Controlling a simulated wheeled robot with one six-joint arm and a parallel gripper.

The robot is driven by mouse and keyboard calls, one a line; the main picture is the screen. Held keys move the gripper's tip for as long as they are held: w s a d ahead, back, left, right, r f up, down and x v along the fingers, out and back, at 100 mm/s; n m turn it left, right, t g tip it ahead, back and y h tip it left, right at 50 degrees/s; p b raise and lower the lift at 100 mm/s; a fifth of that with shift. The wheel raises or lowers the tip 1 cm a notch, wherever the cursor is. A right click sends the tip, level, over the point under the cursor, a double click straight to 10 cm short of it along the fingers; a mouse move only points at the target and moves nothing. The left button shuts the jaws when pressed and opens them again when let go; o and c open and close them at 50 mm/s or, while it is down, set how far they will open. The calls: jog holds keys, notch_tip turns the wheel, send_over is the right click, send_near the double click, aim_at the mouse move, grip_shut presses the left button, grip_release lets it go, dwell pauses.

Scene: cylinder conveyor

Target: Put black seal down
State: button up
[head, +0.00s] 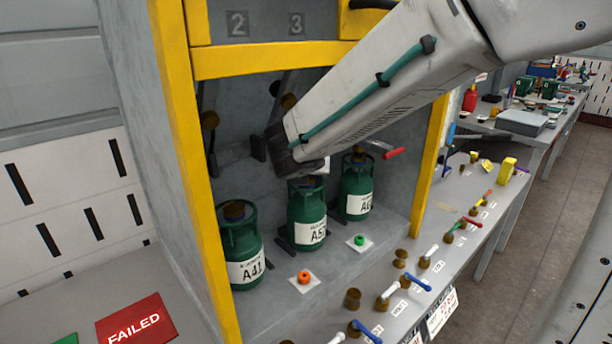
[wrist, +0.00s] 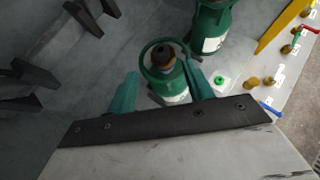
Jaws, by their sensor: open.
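I cannot make out a black seal in either view. My gripper (wrist: 162,72) is open, with its two green fingers spread apart and nothing visibly held between them. A green cylinder with a brown valve (wrist: 164,56) shows beyond and between the fingers. In the head view the end of my arm is above the middle cylinder, labelled A5 with its last character unclear (head: 306,213), and hides part of its top. An orange seal (head: 304,278) and a green seal (head: 360,240) each lie on a white card in front of the cylinders.
Cylinder A41 (head: 241,243) stands at the left and another green cylinder (head: 356,187) at the right, inside a yellow-framed bay (head: 186,170). Several brass fittings and valves with coloured handles line the bench (head: 455,215) at right. A red FAILED sign (head: 134,319) lies at lower left.

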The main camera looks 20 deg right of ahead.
jog(key=x, duration=0.7)
jog(key=shift+w+d+f, duration=0.1)
jog(key=shift+f, duration=0.15)
jog(key=c, duration=1.1)
